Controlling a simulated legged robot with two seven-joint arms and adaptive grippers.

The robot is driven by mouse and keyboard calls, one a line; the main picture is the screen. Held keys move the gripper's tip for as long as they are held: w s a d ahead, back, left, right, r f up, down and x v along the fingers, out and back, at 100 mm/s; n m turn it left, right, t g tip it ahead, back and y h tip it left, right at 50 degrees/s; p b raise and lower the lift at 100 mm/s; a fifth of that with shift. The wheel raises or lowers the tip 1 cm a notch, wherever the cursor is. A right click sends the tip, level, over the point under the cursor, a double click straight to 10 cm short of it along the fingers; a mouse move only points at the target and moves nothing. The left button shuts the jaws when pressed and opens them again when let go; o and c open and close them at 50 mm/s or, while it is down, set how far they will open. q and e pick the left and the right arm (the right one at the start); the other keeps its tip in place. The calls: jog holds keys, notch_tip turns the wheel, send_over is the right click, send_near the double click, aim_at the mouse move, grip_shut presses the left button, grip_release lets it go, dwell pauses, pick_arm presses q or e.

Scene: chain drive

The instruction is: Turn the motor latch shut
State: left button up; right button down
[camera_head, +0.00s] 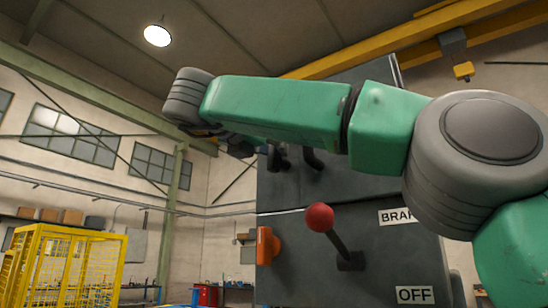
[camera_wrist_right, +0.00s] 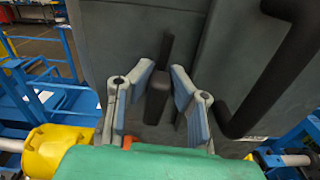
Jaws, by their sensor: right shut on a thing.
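The motor latch (camera_wrist_right: 157,95) is a small black handle on a dark grey panel (camera_wrist_right: 140,30), seen in the right wrist view. It points up the picture with a slight tilt. My right gripper (camera_wrist_right: 163,78) has its blue-padded fingers on both sides of the latch and is shut on it. In the head view my right arm reaches across the cabinet (camera_head: 285,195) to the left. Its gripper is dark and mostly hidden behind the arm there, and I cannot make out the latch. My left gripper is in neither view.
A red-knobbed lever (camera_head: 320,217) sticks out below my arm, by a partly covered "BRA…" label (camera_head: 397,217) and an "OFF" label (camera_head: 415,295). An orange part (camera_head: 267,245) sits at the cabinet's left edge. A black bar handle (camera_wrist_right: 270,85) stands right of the latch.

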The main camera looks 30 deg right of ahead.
jog(key=m+b, duration=0.1)
jog(key=b, duration=0.1)
jog(key=f+m+b, duration=0.1)
jog(key=m+b, duration=0.1)
jog(key=shift+s, duration=0.2)
jog(key=m+b, duration=0.2)
jog(key=m, duration=0.1)
jog(key=m+b, duration=0.1)
jog(key=shift+s+d+f+m, duration=0.1)
jog(key=shift+s+f+m, duration=0.05)
jog(key=shift+s+m, duration=0.2)
jog(key=m, duration=0.1)
jog(key=m+b, duration=0.1)
jog(key=m, duration=0.1)
jog(key=m+b, duration=0.1)
jog(key=shift+s+d+f+m, duration=0.1)
jog(key=shift+f+m, duration=0.15)
jog(key=shift+f, duration=0.05)
jog(key=shift+s+f+m, duration=0.1)
jog(key=shift+m, duration=1.1)
jog(key=shift+f+m+b, duration=0.25)
jog(key=shift+m+b, duration=0.2)
jog(key=shift+m, duration=0.75)
jog(key=c, duration=1.5)
grip_release()
jog(key=shift+r, duration=0.15)
jog(key=shift+a, duration=0.25)
